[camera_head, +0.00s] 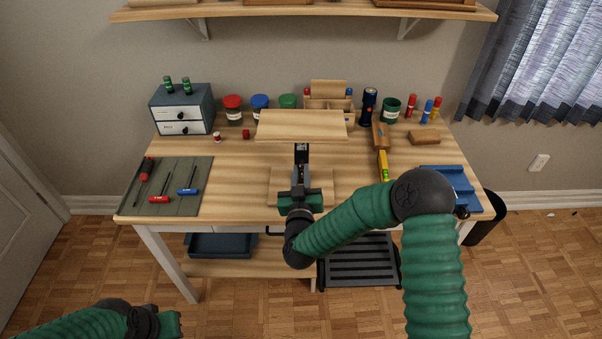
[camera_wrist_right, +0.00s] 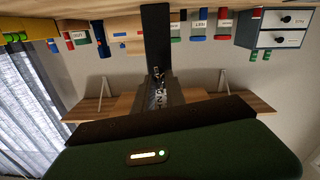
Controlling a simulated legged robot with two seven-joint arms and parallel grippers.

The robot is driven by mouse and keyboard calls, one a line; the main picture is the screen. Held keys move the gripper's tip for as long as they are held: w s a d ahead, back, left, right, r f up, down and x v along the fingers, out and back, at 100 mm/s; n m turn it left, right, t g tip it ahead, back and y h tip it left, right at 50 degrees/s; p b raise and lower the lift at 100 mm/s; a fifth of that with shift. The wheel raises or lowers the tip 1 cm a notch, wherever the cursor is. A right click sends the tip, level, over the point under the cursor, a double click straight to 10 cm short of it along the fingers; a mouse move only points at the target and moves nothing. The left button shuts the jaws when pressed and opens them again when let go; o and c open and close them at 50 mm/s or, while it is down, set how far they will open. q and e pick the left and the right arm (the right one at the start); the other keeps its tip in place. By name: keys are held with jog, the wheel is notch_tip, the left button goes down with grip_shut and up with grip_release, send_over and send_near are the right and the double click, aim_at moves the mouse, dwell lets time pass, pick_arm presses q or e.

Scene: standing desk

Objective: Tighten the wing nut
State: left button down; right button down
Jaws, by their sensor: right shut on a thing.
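A wooden fixture stands mid-desk, with a raised board (camera_head: 301,124) at the back and a flat base (camera_head: 322,180) in front. My right gripper (camera_head: 301,158) reaches over the base toward the raised board. Small shiny metal, which looks like the wing nut (camera_wrist_right: 158,90), shows between its dark fingers in the right wrist view. The gripper is shut on it; the fingers hide most of its shape and its angle. My left gripper (camera_head: 166,323) is at the bottom left, away from the desk; its fingers are not clear.
A small drawer box (camera_head: 183,110), lidded jars and a wooden organizer (camera_head: 330,100) line the back. A shelf (camera_head: 300,12) hangs above.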

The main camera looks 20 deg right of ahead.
jog(key=shift+m, duration=0.3)
jog(key=m, duration=0.5)
jog(key=m+b, duration=0.1)
jog(key=m, duration=0.5)
jog(key=shift+s+d+f+b, duration=0.1)
jog(key=shift+d+f+b, duration=0.05)
jog(key=shift+b, duration=0.25)
jog(key=m+b, duration=0.1)
jog(key=m, duration=0.3)
jog(key=shift+f, duration=0.1)
jog(key=shift+f+m+b, duration=0.1)
jog(key=shift+m+b, duration=0.55)
jog(key=shift+m, duration=1.35)
jog(key=c, duration=1.4)
grip_release()
jog(key=shift+d, duration=0.1)
jog(key=shift+c, duration=0.2)
jog(key=shift+s, duration=0.1)
